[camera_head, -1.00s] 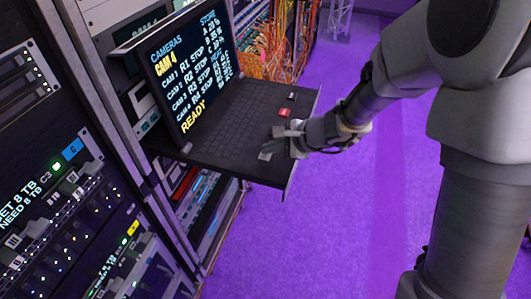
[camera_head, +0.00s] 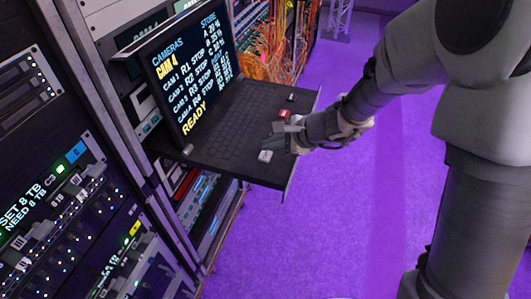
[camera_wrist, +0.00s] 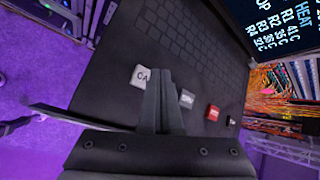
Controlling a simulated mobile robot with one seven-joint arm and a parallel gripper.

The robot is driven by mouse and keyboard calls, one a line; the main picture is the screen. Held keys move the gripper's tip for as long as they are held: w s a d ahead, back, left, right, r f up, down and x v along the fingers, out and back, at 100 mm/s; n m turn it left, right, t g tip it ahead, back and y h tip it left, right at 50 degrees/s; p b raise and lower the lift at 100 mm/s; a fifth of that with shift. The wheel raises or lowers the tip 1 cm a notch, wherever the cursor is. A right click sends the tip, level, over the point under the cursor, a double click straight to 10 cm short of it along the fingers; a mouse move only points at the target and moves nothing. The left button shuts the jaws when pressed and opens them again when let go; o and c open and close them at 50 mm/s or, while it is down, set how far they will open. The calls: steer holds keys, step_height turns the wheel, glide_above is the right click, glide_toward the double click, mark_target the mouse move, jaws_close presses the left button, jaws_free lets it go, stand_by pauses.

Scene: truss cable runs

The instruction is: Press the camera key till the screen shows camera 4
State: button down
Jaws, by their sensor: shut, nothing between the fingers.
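The screen (camera_head: 190,68) on the pull-out console shows "CAMERAS" with "CAM 4" in yellow below it, a list of cameras, and "READY" at the bottom. The white key (camera_head: 265,156) stands at the near front corner of the keyboard tray; in the wrist view this key (camera_wrist: 141,75) shows the letters "CA", partly hidden by a finger. My gripper (camera_head: 276,136) is shut and empty. It is beside the white key, towards the red key, and looks clear of it. In the wrist view my fingers (camera_wrist: 159,90) stand between the white key and a grey key (camera_wrist: 187,99).
A red key (camera_head: 283,114) and a black key (camera_head: 291,97) stand farther along the tray (camera_head: 215,160). A rack (camera_head: 60,190) with lit units stands at left. Orange cables (camera_head: 268,45) hang behind the console. Purple floor is open at right.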

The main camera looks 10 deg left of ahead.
mark_target(270, 156)
steer(key=shift+r+p, duration=1.65)
steer(key=shift+r, duration=0.75)
steer(key=shift+f, duration=0.1)
steer(key=shift+r, duration=0.25)
steer(key=s+d+r+n+h, duration=0.2)
steer(key=s+d+r+n, duration=0.2)
steer(key=d, duration=0.4)
steer(key=s+d+r+n+t+h, duration=0.1)
steer(key=s+d+r+n+h, duration=0.2)
steer(key=s+d+r+n, duration=0.2)
steer(key=s+d+r+n+t+h, duration=0.1)
steer(key=s+d+r+n+h, duration=0.2)
steer(key=s+d, duration=0.7)
step_height(270, 156, up, 3)
steer(key=d+n, duration=0.1)
steer(key=d, duration=0.1)
steer(key=shift+d+n, duration=0.3)
steer(key=shift+n, duration=0.1)
